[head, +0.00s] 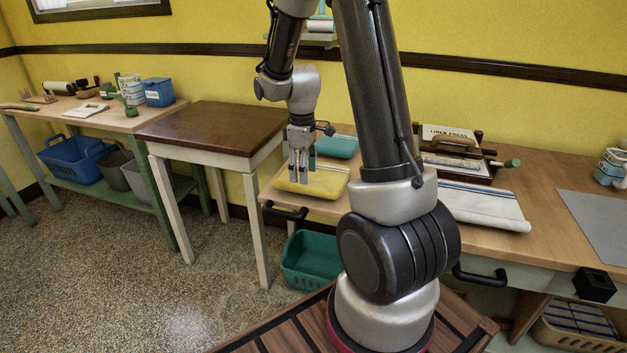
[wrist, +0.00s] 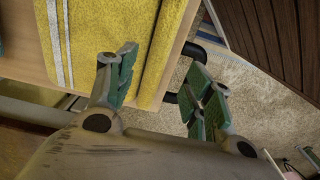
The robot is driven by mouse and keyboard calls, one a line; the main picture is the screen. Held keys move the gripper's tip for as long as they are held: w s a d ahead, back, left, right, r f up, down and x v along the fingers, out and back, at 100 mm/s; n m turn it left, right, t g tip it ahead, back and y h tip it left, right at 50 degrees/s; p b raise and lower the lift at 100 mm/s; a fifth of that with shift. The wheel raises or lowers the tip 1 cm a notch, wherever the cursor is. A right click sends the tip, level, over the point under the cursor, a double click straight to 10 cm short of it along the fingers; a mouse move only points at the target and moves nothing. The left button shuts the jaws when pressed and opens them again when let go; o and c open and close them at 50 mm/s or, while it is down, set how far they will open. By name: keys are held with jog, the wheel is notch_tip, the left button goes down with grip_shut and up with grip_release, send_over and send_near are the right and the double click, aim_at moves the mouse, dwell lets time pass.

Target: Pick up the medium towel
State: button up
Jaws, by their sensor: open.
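Three folded towels lie on the right-hand wooden table. The yellow one (head: 312,182) looks middle in size, between a teal towel (head: 337,147) behind it and a longer white, blue-striped towel (head: 480,205) to the right. My gripper (head: 301,172) is open and points down at the yellow towel, near its left part. In the wrist view the yellow towel (wrist: 105,30) shows white stripes and a folded edge. There my open gripper (wrist: 163,85) has one finger over the towel and the other past the table edge. Contact with the towel cannot be told.
The table (head: 550,215) has black handles (head: 285,212) along its front. A wooden press (head: 450,150) and a grey sheet (head: 600,220) are on it. A brown-topped table (head: 215,125) stands left. A teal basket (head: 312,258) sits below the right-hand table.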

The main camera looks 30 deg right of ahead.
aim_at(314, 177)
jog(key=f, duration=0.4)
jog(key=shift+d+f, duration=0.25)
jog(key=shift+f, duration=0.1)
jog(key=shift+c, duration=0.4)
grip_shut()
